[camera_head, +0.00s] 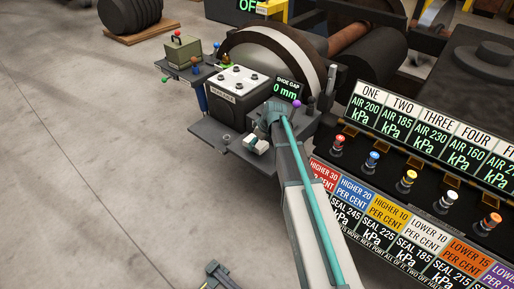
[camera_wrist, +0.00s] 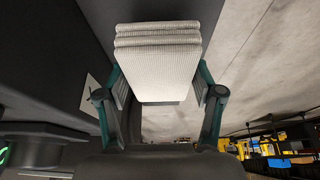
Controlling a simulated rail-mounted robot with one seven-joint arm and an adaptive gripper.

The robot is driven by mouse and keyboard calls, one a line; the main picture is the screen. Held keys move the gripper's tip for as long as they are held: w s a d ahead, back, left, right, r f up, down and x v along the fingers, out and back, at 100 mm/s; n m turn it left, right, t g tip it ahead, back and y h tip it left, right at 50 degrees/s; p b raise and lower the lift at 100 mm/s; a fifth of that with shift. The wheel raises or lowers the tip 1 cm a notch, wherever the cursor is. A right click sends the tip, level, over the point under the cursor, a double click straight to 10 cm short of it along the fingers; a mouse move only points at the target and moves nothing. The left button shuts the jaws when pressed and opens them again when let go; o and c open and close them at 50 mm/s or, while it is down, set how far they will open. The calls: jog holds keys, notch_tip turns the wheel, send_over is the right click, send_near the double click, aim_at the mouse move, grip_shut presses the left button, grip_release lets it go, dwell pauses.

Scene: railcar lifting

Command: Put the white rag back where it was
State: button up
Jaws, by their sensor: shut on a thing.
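The white rag (camera_wrist: 158,72) is a folded, ribbed stack in the wrist view. It sits between the two teal-sided fingers of my gripper (camera_wrist: 160,88), which is shut on it. In the head view my gripper (camera_head: 257,141) is at the front of a dark grey shelf (camera_head: 213,132), below the brake block unit. Only a small pale part of the rag (camera_head: 262,147) shows there. I cannot tell whether the rag touches the shelf.
A dark block with a white bolted top (camera_head: 238,80) stands behind my gripper, beside a large wheel (camera_head: 290,48). A "shoe gap 0 mm" display (camera_head: 286,90) is close by. A panel with several coloured knobs (camera_head: 410,178) is at right. Open floor (camera_head: 90,170) lies left.

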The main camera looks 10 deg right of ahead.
aim_at(257, 147)
jog(key=shift+f, duration=1.6)
jog(key=shift+f, duration=0.15)
jog(key=o, duration=1.1)
jog(key=v, duration=1.2)
jog(key=shift+w, duration=0.1)
